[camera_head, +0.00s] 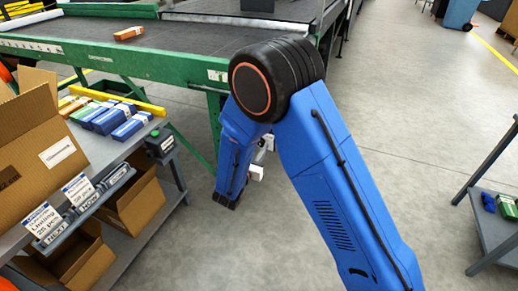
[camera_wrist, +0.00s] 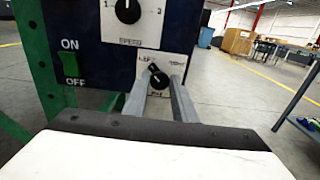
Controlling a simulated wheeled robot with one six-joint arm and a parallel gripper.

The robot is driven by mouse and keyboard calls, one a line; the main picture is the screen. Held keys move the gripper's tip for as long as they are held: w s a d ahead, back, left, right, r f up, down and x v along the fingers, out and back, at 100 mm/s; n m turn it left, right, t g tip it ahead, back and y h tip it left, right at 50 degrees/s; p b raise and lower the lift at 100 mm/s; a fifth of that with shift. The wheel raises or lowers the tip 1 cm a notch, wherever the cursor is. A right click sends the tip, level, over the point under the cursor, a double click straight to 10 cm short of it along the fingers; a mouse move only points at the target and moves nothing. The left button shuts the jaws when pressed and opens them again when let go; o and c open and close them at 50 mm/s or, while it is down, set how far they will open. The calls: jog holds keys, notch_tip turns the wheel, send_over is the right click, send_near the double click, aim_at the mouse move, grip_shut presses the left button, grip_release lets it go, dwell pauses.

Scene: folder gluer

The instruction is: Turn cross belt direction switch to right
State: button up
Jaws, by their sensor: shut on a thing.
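The cross belt direction switch (camera_wrist: 159,79) is a small black rotary knob on a white plate in the wrist view. A "LEFT" label shows at its upper left; the label at its upper right is partly covered. The knob's pale mark seems to point up and to the left. My gripper (camera_wrist: 160,88) has its two grey fingers on either side of the knob, shut on it. In the head view my blue arm hides the switch, and only white parts by the gripper (camera_head: 257,172) show.
A larger speed dial (camera_wrist: 128,10) sits above the switch. A green ON/OFF rocker (camera_wrist: 70,64) is at the left of the dark blue panel. The green-framed conveyor (camera_head: 150,62) stands behind my arm. A bench with cartons (camera_head: 40,150) is at left; a grey shelf (camera_head: 495,238) is at right.

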jog(key=m, duration=0.4)
jog(key=shift+m, duration=0.4)
jog(key=m, duration=0.4)
jog(key=shift+s+d+f, duration=0.1)
jog(key=m, duration=0.5)
jog(key=shift+d+f+m, duration=0.1)
jog(key=shift+f+m, duration=0.05)
jog(key=shift+m, duration=1.95)
jog(key=o, duration=1)
